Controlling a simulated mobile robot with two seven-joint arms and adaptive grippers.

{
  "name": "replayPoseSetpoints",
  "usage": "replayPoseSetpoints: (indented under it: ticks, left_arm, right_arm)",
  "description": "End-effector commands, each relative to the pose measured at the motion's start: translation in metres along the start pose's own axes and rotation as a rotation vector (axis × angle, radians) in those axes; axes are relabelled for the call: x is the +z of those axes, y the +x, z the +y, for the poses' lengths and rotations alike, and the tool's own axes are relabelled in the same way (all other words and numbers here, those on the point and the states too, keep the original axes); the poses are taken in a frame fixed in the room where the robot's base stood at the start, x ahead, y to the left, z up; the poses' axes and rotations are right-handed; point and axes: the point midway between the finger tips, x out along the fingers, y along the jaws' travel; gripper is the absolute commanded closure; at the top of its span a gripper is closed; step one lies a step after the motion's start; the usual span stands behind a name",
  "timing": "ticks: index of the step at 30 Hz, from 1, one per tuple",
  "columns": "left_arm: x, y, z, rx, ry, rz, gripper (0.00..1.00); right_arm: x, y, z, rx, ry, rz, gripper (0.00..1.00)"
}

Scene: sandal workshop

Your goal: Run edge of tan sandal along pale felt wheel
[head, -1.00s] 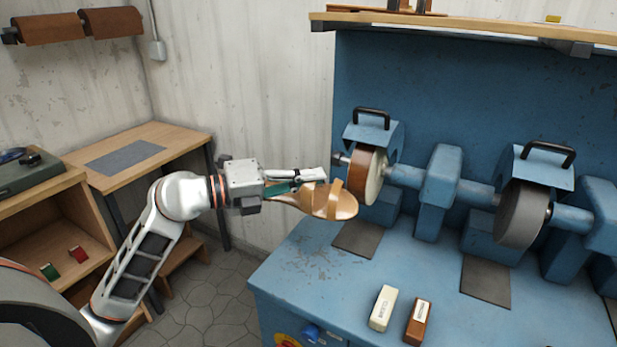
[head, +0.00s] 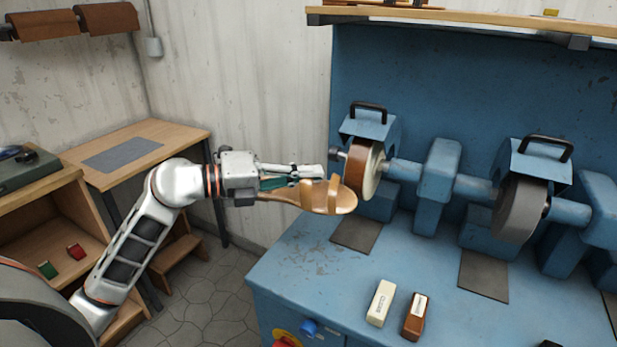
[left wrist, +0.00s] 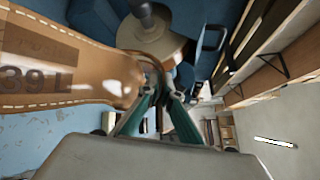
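My left gripper (head: 318,179) is shut on the tan sandal (head: 345,201) in the head view. The sandal has tan straps and points right, its front end just beside and below the wheel's near side. In the left wrist view the gripper's teal fingers (left wrist: 158,98) pinch the sandal's edge, and the sandal (left wrist: 75,75) shows "39 L" and pale stitching. The wheel (head: 372,172) has a brown rim and a pale side face under a blue hood; it also shows in the left wrist view (left wrist: 165,48). I cannot tell whether sandal and wheel touch. My right gripper is not in view.
A dark grey wheel (head: 516,212) sits further right on the blue machine (head: 310,262). A cream block (head: 381,303) and a brown block (head: 415,317) lie on its front. A shelf (head: 460,24) overhangs the back. A wooden table (head: 165,137) stands behind my left arm.

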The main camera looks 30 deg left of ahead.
Motion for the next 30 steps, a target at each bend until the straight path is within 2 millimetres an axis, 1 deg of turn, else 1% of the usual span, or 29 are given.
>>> replayPoseSetpoints:
  ticks: [6, 17, 30]
  left_arm:
    - [0.000, 0.001, -0.004, -0.011, 0.007, 0.033, 1.00]
    - [0.000, 0.001, -0.005, -0.013, 0.009, 0.038, 1.00]
    - [-0.013, 0.007, -0.008, -0.030, 0.028, 0.105, 1.00]
  right_arm:
    - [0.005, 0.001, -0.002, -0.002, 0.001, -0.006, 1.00]
    - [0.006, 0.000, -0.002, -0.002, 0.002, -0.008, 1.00]
    - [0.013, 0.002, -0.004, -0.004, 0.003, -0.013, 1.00]
